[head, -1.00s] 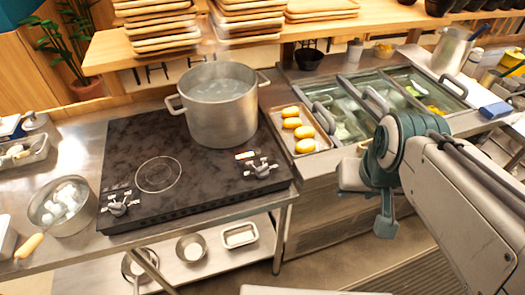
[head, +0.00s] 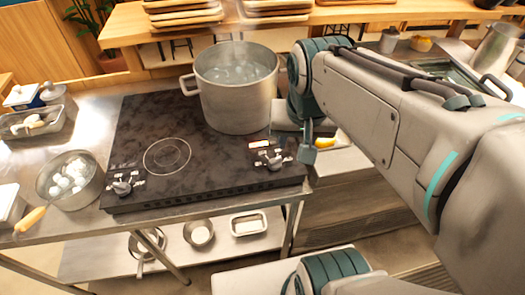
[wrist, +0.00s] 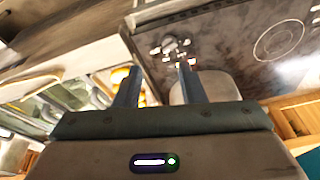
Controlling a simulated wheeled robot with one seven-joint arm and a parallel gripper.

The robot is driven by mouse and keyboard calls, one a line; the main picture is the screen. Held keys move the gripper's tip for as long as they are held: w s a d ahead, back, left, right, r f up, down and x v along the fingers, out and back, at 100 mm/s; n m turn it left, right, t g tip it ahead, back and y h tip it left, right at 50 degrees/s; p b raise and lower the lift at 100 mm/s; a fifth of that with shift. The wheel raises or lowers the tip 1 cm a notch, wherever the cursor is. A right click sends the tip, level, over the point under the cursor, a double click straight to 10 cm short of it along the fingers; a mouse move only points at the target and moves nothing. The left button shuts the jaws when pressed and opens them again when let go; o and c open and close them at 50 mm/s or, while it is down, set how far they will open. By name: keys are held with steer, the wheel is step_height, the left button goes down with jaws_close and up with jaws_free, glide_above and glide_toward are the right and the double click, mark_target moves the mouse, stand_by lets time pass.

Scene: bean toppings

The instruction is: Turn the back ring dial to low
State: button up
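The black cooktop (head: 200,155) has two silver dials on its front strip. The right dial (head: 272,158) is in front of the big steaming pot (head: 236,100); the left dial (head: 121,187) is near the bare ring (head: 167,156). Their settings are too small to read. My gripper (head: 306,145) hangs just right of the right dial, apart from it, partly hidden by my arm. In the wrist view my gripper (wrist: 158,82) has its two fingers spread with nothing between them.
A pan of white pieces (head: 70,178) with a wooden handle stands left of the cooktop. Stacked trays (head: 185,12) sit on the shelf behind. My arm covers much of the right-hand counter. The cooktop's left half is clear.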

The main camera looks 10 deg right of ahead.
mark_target(275, 159)
steer(key=w+f+m+g+b, duration=0.3)
steer(key=w+f+m+b, duration=0.4)
steer(key=w+m+b, duration=0.35)
steer(key=shift+m, duration=0.25)
steer(key=f, duration=0.4)
steer(key=w+f, duration=0.1)
steer(key=f, duration=0.8)
steer(key=shift+w+a, duration=0.15)
steer(key=shift+w, duration=0.25)
jaws_close()
